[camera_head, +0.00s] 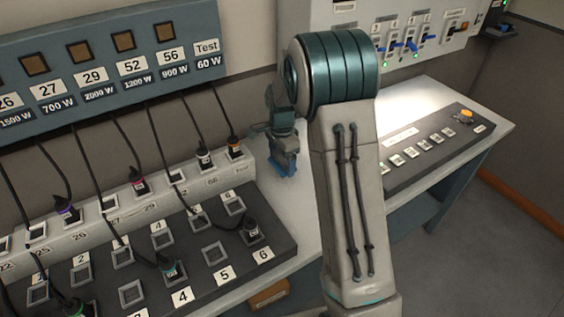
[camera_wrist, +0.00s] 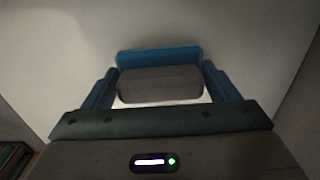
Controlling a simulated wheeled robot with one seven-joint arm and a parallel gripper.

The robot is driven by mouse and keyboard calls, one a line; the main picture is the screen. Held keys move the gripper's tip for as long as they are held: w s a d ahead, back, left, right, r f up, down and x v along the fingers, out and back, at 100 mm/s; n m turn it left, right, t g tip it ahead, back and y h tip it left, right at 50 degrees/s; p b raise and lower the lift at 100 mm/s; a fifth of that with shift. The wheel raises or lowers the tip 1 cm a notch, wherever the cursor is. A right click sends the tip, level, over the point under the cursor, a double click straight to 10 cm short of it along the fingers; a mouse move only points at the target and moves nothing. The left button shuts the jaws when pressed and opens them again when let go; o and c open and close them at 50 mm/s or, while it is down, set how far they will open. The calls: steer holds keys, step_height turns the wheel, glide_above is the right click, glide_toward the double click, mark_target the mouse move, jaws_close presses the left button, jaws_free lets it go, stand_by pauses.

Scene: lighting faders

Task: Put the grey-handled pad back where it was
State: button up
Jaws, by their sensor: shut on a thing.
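My gripper (camera_head: 284,158) hangs over the pale worktop (camera_head: 305,205), to the right of the cable sockets. In the wrist view the two blue fingers (camera_wrist: 160,88) are shut on the grey-handled pad (camera_wrist: 160,56). Its grey handle (camera_wrist: 158,80) lies between the fingers, and a blue bar shows just beyond it. A pale surface fills the view behind the pad. In the head view the pad is small and hard to tell from the blue fingertips. I cannot tell whether it touches the worktop.
A dark patch panel (camera_head: 205,283) with numbered sockets and plugged cables lies at the lower left. A wall box (camera_head: 400,30) with blue-handled switches stands behind my arm. A sloped button panel (camera_head: 432,150) with an orange knob is at the right. My arm hides part of the worktop.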

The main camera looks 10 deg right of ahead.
steer(key=shift+f, duration=0.9)
steer(key=shift+f, duration=0.1)
steer(key=o, duration=1)
steer(key=shift+c, duration=0.2)
